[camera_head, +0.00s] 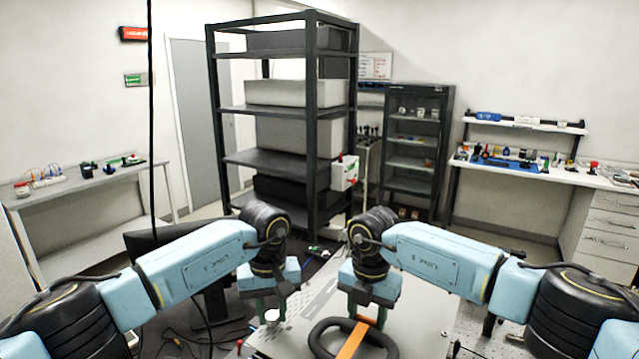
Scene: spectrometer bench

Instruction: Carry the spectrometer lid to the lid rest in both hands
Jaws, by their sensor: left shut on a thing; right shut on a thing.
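A light grey flat panel (418,318), apparently the spectrometer lid, lies low in front of me at the bottom centre. I cannot tell its full outline or whether it is clear of what is below. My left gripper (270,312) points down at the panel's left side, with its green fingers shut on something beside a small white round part. My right gripper (366,312) points down near the panel's middle, shut at the far end of an orange strip (352,341). A black rounded loop (318,338) lies under the strip. I cannot identify the lid rest.
A dark monitor (148,243) stands behind my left arm, with loose cables below. A tall black shelf rack (312,120) stands ahead. Side benches (95,185) (570,176) carry small items at left and right. Some floor shows between them.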

